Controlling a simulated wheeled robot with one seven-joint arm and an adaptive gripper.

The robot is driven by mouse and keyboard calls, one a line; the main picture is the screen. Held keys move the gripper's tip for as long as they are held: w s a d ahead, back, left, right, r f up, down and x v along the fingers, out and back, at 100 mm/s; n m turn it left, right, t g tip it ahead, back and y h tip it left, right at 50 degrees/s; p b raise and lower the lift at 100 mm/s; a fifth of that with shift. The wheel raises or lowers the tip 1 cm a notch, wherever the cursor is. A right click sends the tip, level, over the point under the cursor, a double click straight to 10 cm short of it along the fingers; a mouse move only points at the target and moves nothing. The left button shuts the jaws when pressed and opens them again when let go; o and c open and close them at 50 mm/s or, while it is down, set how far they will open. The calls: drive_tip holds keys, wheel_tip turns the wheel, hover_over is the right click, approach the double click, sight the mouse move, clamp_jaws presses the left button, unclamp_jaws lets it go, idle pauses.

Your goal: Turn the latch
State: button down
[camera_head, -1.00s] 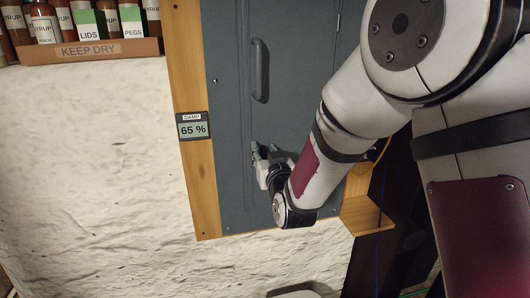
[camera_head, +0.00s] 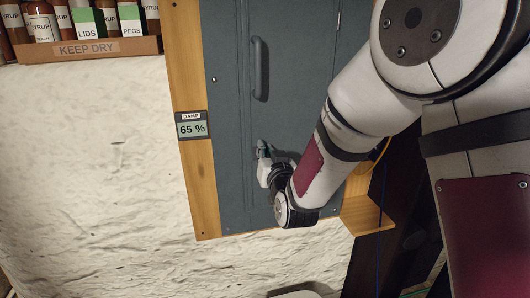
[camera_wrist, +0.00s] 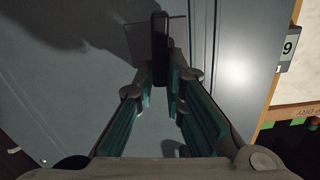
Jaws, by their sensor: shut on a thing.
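The latch is a dark narrow bar (camera_wrist: 160,36) on the grey cabinet door (camera_head: 226,105), seen in the wrist view. My gripper (camera_wrist: 161,82) has its teal-padded fingers closed in on the near end of this bar, one finger on each side. In the head view my gripper (camera_head: 263,148) is at the door face, below the long vertical handle (camera_head: 260,70). The latch is hidden there behind my fingers and wrist.
A wooden frame (camera_head: 190,80) borders the door, with a damp meter (camera_head: 191,125) reading 65 % on it. A wooden shelf (camera_head: 82,49) with bottles and boxes is at the upper left. A small wooden ledge (camera_head: 367,213) sits at the lower right.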

drive_tip(key=shift+w+d+f+m+b, duration=0.1)
drive_tip(key=shift+d+f+m+b, duration=0.4)
drive_tip(key=shift+m, duration=2.2)
drive_tip(key=shift+w+d+f+m+b, duration=0.2)
drive_tip(key=shift+m+b, duration=0.5)
drive_tip(key=shift+m, duration=2)
drive_tip(key=shift+s+d+f+m+b, duration=0.1)
drive_tip(key=shift+d+f+m+b, duration=0.3)
drive_tip(key=shift+m, duration=2.3)
drive_tip(key=shift+a+f, duration=0.1)
drive_tip(key=c, duration=1.7)
unclamp_jaws()
drive_tip(key=shift+o, duration=0.2)
drive_tip(key=v, duration=0.7)
drive_tip(key=shift+s, duration=0.2)
